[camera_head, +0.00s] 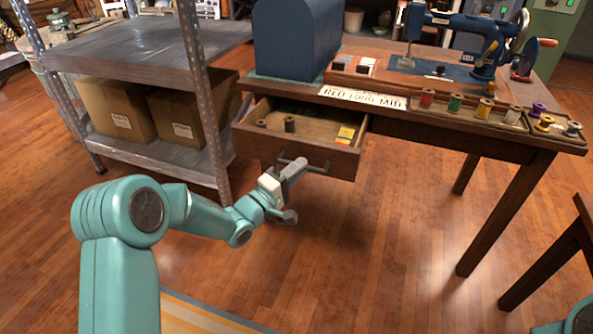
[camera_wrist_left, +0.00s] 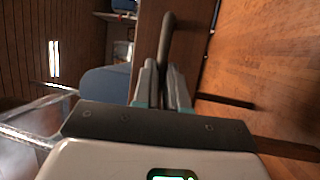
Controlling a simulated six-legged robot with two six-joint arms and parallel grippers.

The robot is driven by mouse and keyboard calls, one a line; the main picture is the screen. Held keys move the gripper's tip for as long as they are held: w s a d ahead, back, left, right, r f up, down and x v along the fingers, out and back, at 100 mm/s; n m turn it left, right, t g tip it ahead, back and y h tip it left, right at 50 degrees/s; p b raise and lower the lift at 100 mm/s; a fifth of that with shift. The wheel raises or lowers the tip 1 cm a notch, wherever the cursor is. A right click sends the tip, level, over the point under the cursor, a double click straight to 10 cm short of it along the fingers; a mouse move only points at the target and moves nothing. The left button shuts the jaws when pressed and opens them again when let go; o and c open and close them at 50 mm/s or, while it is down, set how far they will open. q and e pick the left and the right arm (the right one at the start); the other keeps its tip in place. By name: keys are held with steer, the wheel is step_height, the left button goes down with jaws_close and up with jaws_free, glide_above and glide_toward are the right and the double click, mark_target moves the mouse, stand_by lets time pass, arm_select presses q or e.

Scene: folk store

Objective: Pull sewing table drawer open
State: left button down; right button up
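The wooden sewing table (camera_head: 400,104) stands at the upper right. Its drawer (camera_head: 290,146) is pulled partly out, with its inside showing. The drawer has a dark bar handle (camera_head: 318,168) on its front. My left gripper (camera_head: 292,170) is at the handle, its fingers close together around the bar. In the left wrist view, the handle (camera_wrist_left: 166,40) runs up from between the two fingers of the left gripper (camera_wrist_left: 162,80). Spools (camera_head: 289,124) and a small yellow item (camera_head: 345,133) lie inside the drawer. My right gripper is out of view.
A metal shelf (camera_head: 150,150) with cardboard boxes (camera_head: 115,108) stands close to the drawer's left. A sewing machine (camera_head: 455,40), a blue cover (camera_head: 297,40) and thread spools (camera_head: 455,103) are on the table. The wooden floor (camera_head: 370,250) in front of the drawer is clear.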

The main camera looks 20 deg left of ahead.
arm_select(q)
steer(key=c, duration=1.2)
jaws_free()
steer(key=shift+o, duration=0.2)
steer(key=shift+a, duration=0.1)
steer(key=p+v, duration=0.3)
steer(key=v, duration=1.3)
